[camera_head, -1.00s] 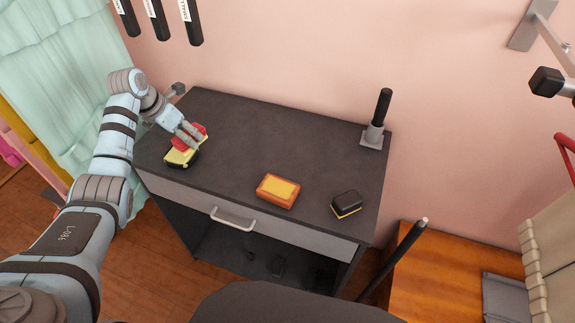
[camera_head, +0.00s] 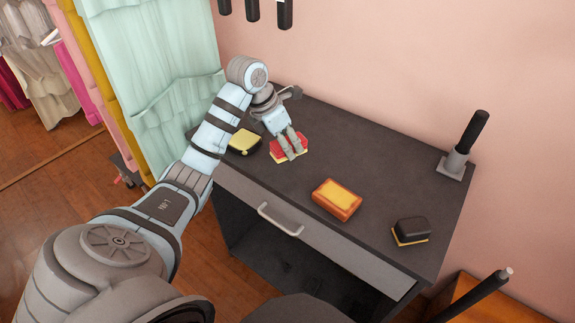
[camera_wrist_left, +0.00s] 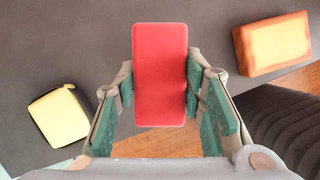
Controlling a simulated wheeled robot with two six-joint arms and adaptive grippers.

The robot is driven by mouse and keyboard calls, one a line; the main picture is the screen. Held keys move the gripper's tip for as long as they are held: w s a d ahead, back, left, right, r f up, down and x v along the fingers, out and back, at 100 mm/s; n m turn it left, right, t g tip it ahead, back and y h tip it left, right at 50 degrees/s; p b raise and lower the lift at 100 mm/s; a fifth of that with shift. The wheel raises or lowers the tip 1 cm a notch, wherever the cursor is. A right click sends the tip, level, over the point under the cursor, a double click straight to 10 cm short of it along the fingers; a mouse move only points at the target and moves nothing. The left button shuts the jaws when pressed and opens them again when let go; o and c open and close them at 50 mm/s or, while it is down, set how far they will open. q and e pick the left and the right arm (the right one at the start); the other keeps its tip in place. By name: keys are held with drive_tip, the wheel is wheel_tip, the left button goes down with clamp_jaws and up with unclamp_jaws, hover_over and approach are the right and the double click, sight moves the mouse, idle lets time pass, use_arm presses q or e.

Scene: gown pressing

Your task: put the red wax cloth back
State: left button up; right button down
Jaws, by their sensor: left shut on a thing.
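The red wax cloth (camera_head: 275,147) is a red block with a pale yellow lower edge, at the left part of the dark table top. My left gripper (camera_head: 291,145) reaches down over it and is shut on it. In the left wrist view the red wax cloth (camera_wrist_left: 160,75) sits between the two green-padded fingers (camera_wrist_left: 160,100), one on each long side. I cannot tell whether it touches the table or hangs just above it. My right gripper is not in view.
A yellow-topped black block (camera_head: 245,141) lies just left of the red one, apart from it. An orange block (camera_head: 337,199) and a black block with a yellow base (camera_head: 411,230) lie to the right. A black upright post (camera_head: 465,145) stands at the back right. The table's back middle is clear.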

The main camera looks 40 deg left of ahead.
sight(287, 169)
use_arm(q)
drive_tip(key=f, duration=0.5)
drive_tip(key=shift+s, duration=0.2)
drive_tip(key=shift+w+f, duration=0.1)
drive_tip(key=shift+f+b, duration=0.15)
drive_tip(key=shift+b, duration=0.2)
drive_tip(key=o, duration=1.2)
drive_tip(key=shift+r, duration=0.35)
drive_tip(key=p+v, duration=0.1)
drive_tip(key=v, duration=1)
drive_tip(key=shift+s+r+p, duration=0.3)
drive_tip(key=shift+r+p, duration=0.05)
drive_tip(key=shift+p, duration=0.05)
